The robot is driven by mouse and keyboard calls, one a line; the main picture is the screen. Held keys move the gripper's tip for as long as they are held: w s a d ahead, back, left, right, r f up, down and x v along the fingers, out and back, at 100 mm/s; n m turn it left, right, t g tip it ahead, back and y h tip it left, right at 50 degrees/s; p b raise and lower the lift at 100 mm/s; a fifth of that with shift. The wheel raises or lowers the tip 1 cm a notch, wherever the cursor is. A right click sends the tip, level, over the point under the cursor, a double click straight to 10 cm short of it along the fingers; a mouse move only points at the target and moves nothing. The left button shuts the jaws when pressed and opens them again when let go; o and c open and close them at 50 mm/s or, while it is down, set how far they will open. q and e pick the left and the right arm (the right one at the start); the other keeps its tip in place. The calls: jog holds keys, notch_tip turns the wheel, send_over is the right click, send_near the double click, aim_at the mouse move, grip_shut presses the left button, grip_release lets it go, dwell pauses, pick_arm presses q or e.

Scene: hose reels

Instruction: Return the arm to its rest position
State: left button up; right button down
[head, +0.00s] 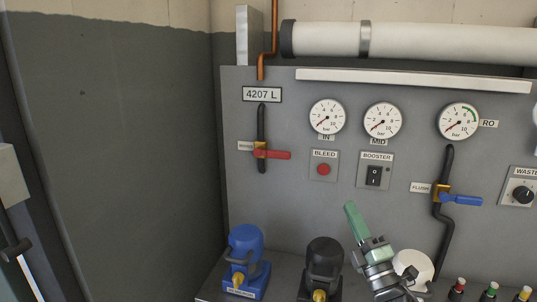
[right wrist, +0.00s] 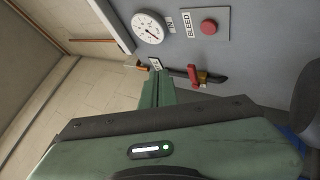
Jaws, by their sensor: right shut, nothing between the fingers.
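My right gripper (head: 351,208) shows in the head view, low and right of centre, in front of the grey panel (head: 300,215). Its green fingers point up and are shut with nothing between them. In the right wrist view the closed fingers (right wrist: 157,78) point toward the panel, apart from the red-handled valve (right wrist: 192,75). That valve also shows in the head view (head: 272,154), with its red lever level. My left gripper is in neither view.
Blue (head: 246,262) and black (head: 323,268) pump-like units stand on the ledge below the panel. A white round object (head: 413,266) is partly behind my right arm. Small capped bottles (head: 491,291) stand at lower right. Gauges (head: 383,119) and a blue-handled valve (head: 461,201) are on the panel.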

jog(key=s+d+f+m+g+h, duration=0.3)
jog(key=s+f+m+g+h, duration=0.2)
jog(key=s+f+m, duration=0.5)
jog(key=s+d+f+m+g+h, duration=0.3)
jog(key=s+f+m+g+h, duration=0.3)
jog(key=f, duration=0.7)
jog(key=s+a+f+m+g+y, duration=0.25)
jog(key=s+f+g, duration=0.2)
jog(key=s, duration=0.75)
jog(key=s+a+f+m+g+y, duration=0.1)
jog(key=s+a+f+m+g, duration=0.4)
jog(key=s, duration=0.8)
notch_tip(320, 180, down, 28)
jog(key=s+d+n, duration=0.2)
jog(key=n, duration=0.1)
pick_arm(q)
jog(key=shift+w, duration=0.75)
pick_arm(e)
jog(key=s+d+f+g, duration=0.1)
jog(key=s+d+f, duration=0.2)
jog(key=s+f, duration=1.1)
jog(key=shift+s+f+g, duration=0.15)
jog(key=shift+s+g, duration=0.2)
jog(key=shift+s, duration=0.55)
